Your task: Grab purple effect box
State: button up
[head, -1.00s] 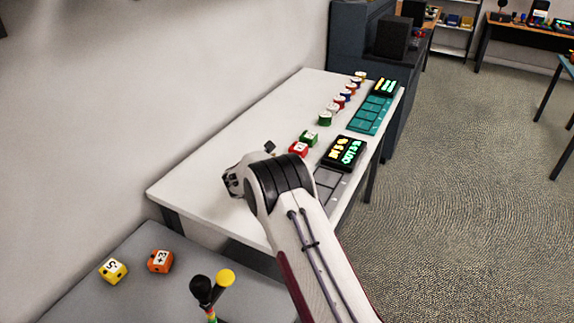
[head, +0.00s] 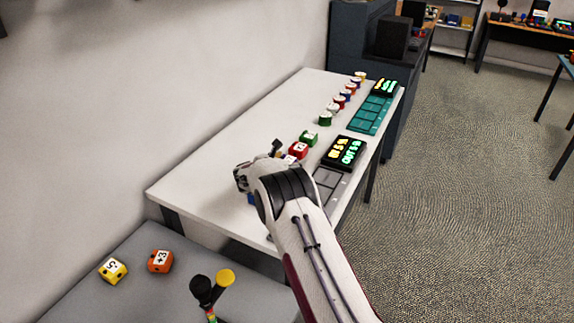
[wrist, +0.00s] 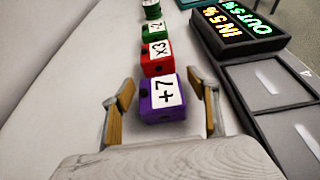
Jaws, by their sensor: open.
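The purple effect box (wrist: 162,112), with a white top label reading +7, sits on the white table (wrist: 75,75) in the wrist view. My gripper (wrist: 167,92) is open, with one tan-padded finger at each side of the box. Gaps show between both fingers and the box, so it is not held. In the head view my arm (head: 285,190) covers most of that part of the table.
A black display unit (wrist: 238,28) and a dark slotted tray (wrist: 275,95) lie to the right. The table's left side is clear.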

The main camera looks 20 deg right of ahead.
dwell(0.3)
jog(key=c, duration=1.3)
jog(key=shift+r, duration=0.1)
notch_tip(320, 180, up, 28)
dwell(0.5)
